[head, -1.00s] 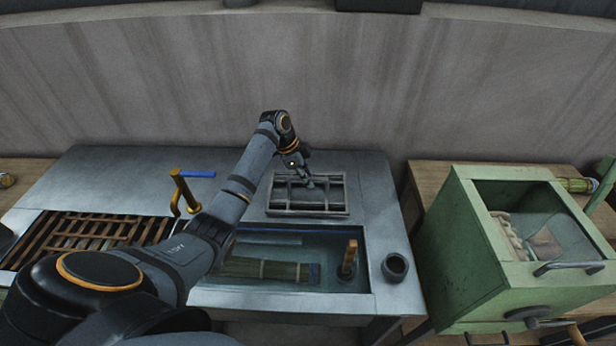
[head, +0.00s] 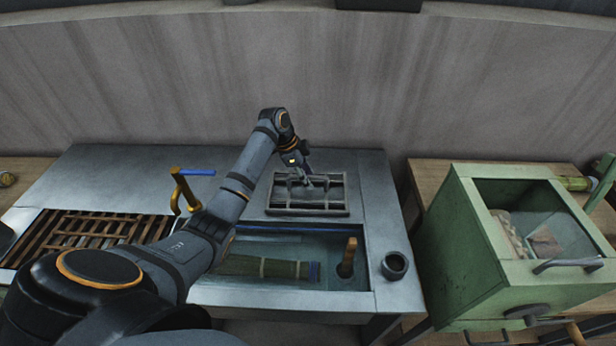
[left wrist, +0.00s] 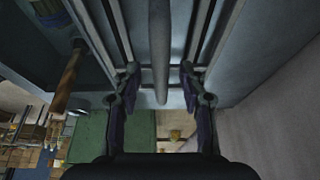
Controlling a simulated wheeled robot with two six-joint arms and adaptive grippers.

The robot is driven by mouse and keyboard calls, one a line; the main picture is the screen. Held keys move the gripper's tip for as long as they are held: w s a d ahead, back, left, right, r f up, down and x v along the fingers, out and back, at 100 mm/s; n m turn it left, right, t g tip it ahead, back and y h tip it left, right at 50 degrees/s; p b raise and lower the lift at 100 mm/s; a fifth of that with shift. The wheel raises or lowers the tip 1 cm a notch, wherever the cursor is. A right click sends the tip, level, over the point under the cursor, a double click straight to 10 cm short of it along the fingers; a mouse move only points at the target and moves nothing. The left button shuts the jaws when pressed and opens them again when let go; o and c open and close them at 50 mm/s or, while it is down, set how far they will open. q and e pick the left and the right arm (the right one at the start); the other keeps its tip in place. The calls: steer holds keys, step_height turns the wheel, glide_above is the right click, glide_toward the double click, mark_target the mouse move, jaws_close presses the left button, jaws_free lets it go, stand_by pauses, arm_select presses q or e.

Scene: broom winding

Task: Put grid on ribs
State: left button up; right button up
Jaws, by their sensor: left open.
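A dark metal grid (head: 332,210) with a frame and several bars lies on the grey bench top, behind the sunken tank. My left gripper (head: 309,182) is over it, pointing down. In the left wrist view the left gripper (left wrist: 159,80) is open, its two fingers on either side of a raised grey bar (left wrist: 160,35) of the grid. I cannot tell whether the fingers touch the grid. Wooden slats (head: 90,232), possibly the ribs, fill an opening in the bench at the left; my arm hides part of that area. My right gripper is not in view.
The tank (head: 340,300) holds a bound bundle (head: 265,268) and an upright wooden handle (head: 348,255). A dark cup (head: 395,266) stands at its right. A green box (head: 470,265) is right.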

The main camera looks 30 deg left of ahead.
arm_select(q)
steer(key=w+d+r+p+v, duration=0.1)
steer(key=p+v, duration=0.7)
steer(key=v, duration=1)
steer(key=shift+d+r, duration=0.15)
steer(key=shift+d, duration=0.45)
